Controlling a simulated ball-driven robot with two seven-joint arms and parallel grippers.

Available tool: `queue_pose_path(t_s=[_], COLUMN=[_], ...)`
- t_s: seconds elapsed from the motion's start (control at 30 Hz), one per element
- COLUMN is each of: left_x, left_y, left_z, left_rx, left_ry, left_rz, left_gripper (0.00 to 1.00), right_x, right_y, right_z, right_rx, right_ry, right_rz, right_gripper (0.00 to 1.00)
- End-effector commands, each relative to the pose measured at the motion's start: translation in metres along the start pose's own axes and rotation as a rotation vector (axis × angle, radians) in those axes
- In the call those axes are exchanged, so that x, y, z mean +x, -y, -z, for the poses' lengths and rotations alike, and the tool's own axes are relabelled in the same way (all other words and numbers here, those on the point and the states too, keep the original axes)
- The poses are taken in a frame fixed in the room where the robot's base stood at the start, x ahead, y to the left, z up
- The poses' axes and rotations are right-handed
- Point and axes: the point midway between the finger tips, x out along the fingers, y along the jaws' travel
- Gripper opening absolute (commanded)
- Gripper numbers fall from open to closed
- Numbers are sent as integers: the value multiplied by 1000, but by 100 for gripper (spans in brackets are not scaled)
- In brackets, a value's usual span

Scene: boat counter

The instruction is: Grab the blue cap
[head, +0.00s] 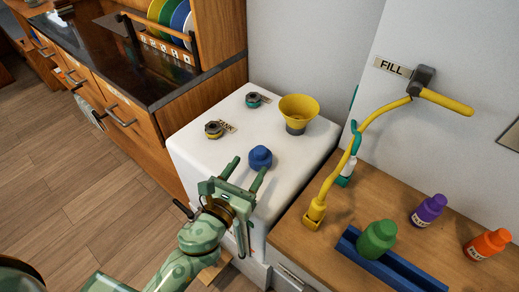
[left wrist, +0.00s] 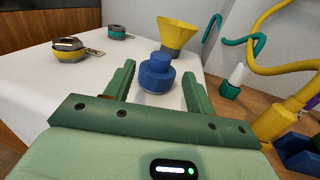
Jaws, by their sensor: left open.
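The blue cap (head: 260,157) stands upright on the white counter block (head: 205,165), near its front right part. My left gripper (head: 246,170) is open just in front of it, with the two green fingers apart. In the left wrist view the blue cap (left wrist: 157,73) shows between and just beyond the fingertips of my left gripper (left wrist: 164,78). I see no contact between the fingers and the cap. My right gripper is not in view.
A yellow funnel (head: 298,110) stands behind the cap, and two small round fittings (head: 214,130) (head: 253,100) lie to the left. A yellow hose (head: 338,175) runs at the right.

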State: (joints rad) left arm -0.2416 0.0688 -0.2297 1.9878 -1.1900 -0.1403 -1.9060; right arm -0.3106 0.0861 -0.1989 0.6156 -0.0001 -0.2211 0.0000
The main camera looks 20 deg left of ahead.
Motion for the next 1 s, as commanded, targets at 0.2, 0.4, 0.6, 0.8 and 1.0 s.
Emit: queue_pose_path(t_s=[0.2, 0.4, 0.6, 0.8, 1.0], left_x=[22, 52, 72, 73, 72], left_y=[0, 1, 2, 2, 1], left_z=[2, 6, 6, 6, 6], left_rx=[-1, -2, -4, -4, -3], left_ry=[-2, 0, -2, -3, -3], left_rz=[0, 0, 0, 0, 0], left_gripper=[55, 55, 55, 55, 7], right_x=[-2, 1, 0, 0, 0], right_y=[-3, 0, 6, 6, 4], right_z=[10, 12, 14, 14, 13], right_rx=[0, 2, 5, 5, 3], right_ry=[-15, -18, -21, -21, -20], right_rz=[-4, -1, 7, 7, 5], right_gripper=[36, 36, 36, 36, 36])
